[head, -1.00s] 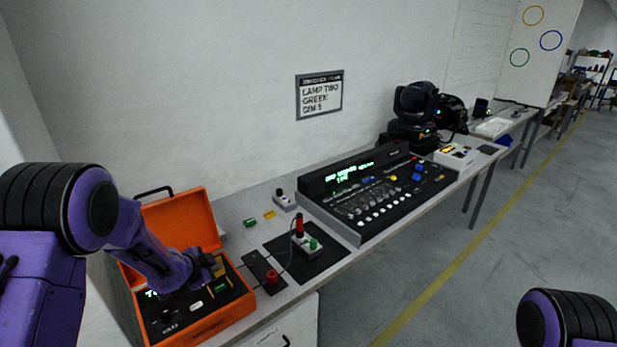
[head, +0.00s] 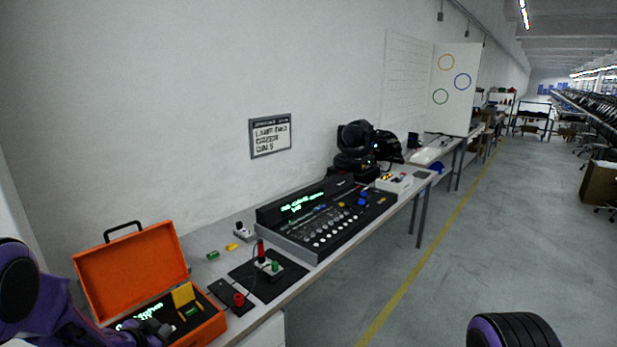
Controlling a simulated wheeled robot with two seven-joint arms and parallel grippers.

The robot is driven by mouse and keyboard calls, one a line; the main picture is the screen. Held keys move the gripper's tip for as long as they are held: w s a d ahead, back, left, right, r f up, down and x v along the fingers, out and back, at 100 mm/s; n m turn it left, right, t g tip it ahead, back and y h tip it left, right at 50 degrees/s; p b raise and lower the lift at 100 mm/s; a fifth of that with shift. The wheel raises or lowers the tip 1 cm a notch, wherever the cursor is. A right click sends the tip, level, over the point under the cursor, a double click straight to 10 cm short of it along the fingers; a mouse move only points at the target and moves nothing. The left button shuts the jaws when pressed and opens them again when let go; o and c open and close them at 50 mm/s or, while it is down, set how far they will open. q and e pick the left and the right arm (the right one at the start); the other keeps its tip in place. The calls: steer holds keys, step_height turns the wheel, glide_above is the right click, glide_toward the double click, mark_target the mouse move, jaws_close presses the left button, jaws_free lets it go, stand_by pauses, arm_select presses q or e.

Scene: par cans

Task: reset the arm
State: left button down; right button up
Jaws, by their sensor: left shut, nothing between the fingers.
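My left arm comes in at the lower left. Its gripper (head: 160,328) is low over the open orange case (head: 208,333), near the case's dark inner panel, and is shut and empty. I cannot tell whether it touches the panel. A yellow piece (head: 183,294) stands up inside the case to the right of the gripper. Of my right arm only a rounded black and purple link shows at the bottom right; its gripper is out of view.
A lighting console (head: 325,218) stands on the long bench. Before it are a dark mat (head: 268,290) with a red and green device and a red knob (head: 239,299). A moving-head lamp (head: 355,148) stands behind.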

arm_select(q)
steer(key=s+d+f+n+g+y+b, duration=0.1)
steer(key=s+d+f+n+g+b, duration=0.1)
steer(key=s+f, duration=0.7)
steer(key=s+d+f+n+g+y+b, duration=0.1)
steer(key=s+f+n+b, duration=0.3)
steer(key=s+f, duration=0.6)
steer(key=s+d+f+n+g+y+b, duration=0.2)
steer(key=s+f+n, duration=0.5)
steer(key=s, duration=1.1)
step_height(320, 180, down, 3)
steer(key=shift+s+d+r+g+b, duration=0.2)
steer(key=shift+d+g+b, duration=0.25)
steer(key=shift+g, duration=0.65)
steer(key=shift+w+a, duration=0.1)
